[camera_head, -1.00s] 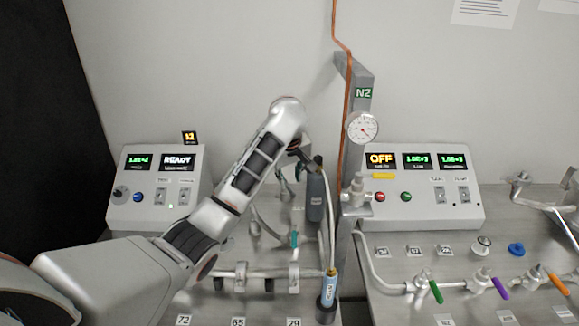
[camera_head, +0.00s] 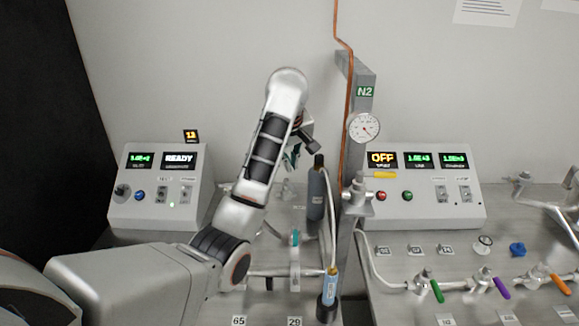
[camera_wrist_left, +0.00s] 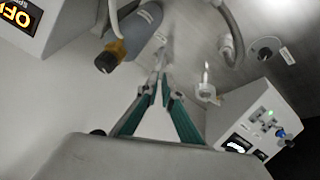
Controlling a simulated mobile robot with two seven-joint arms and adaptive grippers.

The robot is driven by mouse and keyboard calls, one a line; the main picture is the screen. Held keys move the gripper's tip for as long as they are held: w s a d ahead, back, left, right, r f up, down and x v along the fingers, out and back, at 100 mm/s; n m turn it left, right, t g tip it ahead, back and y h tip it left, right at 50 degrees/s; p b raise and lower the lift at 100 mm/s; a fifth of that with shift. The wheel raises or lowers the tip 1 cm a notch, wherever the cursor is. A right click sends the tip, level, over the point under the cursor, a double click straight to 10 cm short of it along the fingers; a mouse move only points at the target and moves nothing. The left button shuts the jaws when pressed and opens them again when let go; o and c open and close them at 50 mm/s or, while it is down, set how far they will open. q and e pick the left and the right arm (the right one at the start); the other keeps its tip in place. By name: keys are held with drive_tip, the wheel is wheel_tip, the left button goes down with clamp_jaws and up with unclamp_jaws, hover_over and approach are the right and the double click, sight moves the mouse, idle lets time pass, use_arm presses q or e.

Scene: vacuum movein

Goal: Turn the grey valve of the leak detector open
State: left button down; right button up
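The console with the READY display (camera_head: 160,188) stands at the left in the head view, and part of it shows at the lower right of the left wrist view (camera_wrist_left: 262,132). My left gripper (camera_head: 291,157) is raised above the left pipework, with its teal fingers partly hidden by my wrist. In the left wrist view its fingertips (camera_wrist_left: 159,80) come together with no object clearly between them. A pale upright fitting (camera_wrist_left: 207,90) stands just right of the fingertips, apart from them. I cannot tell which part is the grey valve; my arm hides some of the pipework. My right gripper is out of view.
A grey cylinder (camera_head: 316,195) and a blue-labelled bottle (camera_head: 330,287) stand right of my left arm. The N2 post (camera_head: 362,120) carries a gauge (camera_head: 364,127). The OFF console (camera_head: 420,195) and valves with green (camera_head: 436,291), purple and orange handles are at the right.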

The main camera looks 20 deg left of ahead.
use_arm(q)
drive_tip(key=a+f+m+h+b, duration=0.1)
drive_tip(key=m, duration=0.3)
drive_tip(key=m+t+h+b, duration=0.4)
drive_tip(key=m+h+b, duration=0.35)
drive_tip(key=m, duration=2.45)
approach(290, 189)
drive_tip(key=shift+h, duration=0.45)
drive_tip(key=p+x, duration=0.1)
drive_tip(key=x, duration=0.4)
drive_tip(key=shift+w+f+p, duration=0.2)
drive_tip(key=shift+w+p, duration=0.1)
drive_tip(key=shift+w+d+f, duration=0.25)
drive_tip(key=shift+w+f, duration=0.1)
drive_tip(key=shift+f, duration=0.05)
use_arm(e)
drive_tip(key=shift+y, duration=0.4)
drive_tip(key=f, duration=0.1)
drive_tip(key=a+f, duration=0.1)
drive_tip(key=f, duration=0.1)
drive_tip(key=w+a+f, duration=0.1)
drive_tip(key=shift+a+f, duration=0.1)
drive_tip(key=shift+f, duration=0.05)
